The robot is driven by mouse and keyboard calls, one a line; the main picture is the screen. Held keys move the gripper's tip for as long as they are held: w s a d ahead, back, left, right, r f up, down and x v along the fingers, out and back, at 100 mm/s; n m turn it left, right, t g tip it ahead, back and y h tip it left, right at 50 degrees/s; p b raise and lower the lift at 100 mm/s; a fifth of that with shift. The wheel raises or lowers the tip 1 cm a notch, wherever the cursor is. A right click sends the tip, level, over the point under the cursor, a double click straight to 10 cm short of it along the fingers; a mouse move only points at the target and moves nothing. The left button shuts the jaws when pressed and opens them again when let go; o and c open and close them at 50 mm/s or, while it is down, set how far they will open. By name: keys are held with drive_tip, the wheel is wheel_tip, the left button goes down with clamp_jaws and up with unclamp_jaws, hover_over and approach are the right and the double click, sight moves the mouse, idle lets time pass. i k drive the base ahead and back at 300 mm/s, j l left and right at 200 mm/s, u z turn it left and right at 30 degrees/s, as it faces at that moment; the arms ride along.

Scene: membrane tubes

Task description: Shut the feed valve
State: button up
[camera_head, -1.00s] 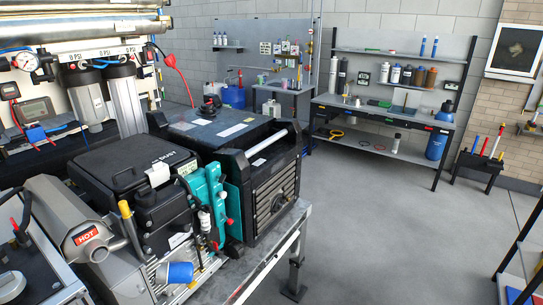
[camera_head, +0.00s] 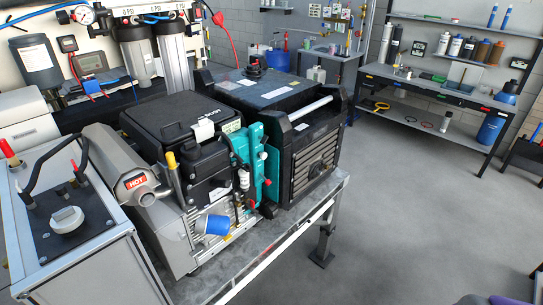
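I cannot tell for certain which part is the feed valve. A red handle-like part (camera_head: 217,18) with a red line hanging from it is at the upper middle, right of two dark-capped filter housings (camera_head: 174,58). A round pressure gauge (camera_head: 83,15) is left of the housings, under a white panel marked in PSI. A pale round knob (camera_head: 66,219) sits on the dark top of a grey cabinet at the lower left. My gripper is not in view.
A metal bench (camera_head: 283,240) carries a black engine unit with a pipe marked HOT (camera_head: 135,182) and a large black case (camera_head: 318,150). Shelved workbenches (camera_head: 430,100) stand at the back.

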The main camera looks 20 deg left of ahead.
sight(76, 169)
drive_tip(key=u, duration=2.45)
